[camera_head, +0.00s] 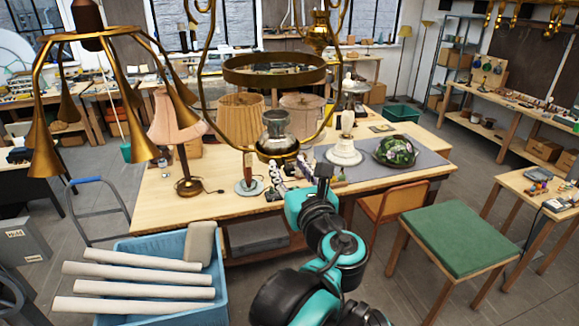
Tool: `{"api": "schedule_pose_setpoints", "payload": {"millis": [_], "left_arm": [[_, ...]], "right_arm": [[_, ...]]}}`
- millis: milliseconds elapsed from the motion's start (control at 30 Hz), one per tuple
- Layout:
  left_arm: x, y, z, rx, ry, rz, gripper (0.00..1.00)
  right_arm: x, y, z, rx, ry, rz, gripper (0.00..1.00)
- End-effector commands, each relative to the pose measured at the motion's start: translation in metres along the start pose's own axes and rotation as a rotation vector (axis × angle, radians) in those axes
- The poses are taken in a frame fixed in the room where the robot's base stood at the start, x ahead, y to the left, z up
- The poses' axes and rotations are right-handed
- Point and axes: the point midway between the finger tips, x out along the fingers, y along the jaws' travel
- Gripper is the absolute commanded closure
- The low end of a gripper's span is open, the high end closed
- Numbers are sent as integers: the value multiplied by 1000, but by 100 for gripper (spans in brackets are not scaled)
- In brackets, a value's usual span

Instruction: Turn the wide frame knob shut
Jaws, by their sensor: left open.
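The wide brass hanging frame (328,101) fills the upper middle of the head view, with a broad ring (275,76) across it. At its bottom sits a brass burner (277,148) with a clear glass (276,127) on top. The knob is too small to make out; it may be behind my fingers. My left gripper (285,176) reaches up from the lower middle, open, its fingers just below and right of the burner. I cannot tell whether they touch anything. My right gripper is out of view.
A wooden workbench (160,225) stands behind, with a pink-shaded lamp (177,120), a white lamp base (345,150) and a stained-glass shade (396,151). A brass multi-arm chandelier (95,38) hangs at left. A blue crate (215,250) with white tubes and a green-topped table (458,240) stand in front.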

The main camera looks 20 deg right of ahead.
Motion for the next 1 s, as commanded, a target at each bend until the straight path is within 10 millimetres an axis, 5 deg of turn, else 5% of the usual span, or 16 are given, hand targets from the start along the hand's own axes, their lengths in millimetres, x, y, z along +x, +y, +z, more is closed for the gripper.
{"api": "schedule_pose_setpoints", "payload": {"millis": [167, 333, 1000], "left_arm": [[0, 0, 0, 0, 0, 0, 59], [0, 0, 0, -1, 0, 0, 100], [0, 1, -1, -200, 0, -4, 100]], "right_arm": [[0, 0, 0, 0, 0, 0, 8], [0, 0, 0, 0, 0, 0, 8], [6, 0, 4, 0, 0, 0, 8]]}}
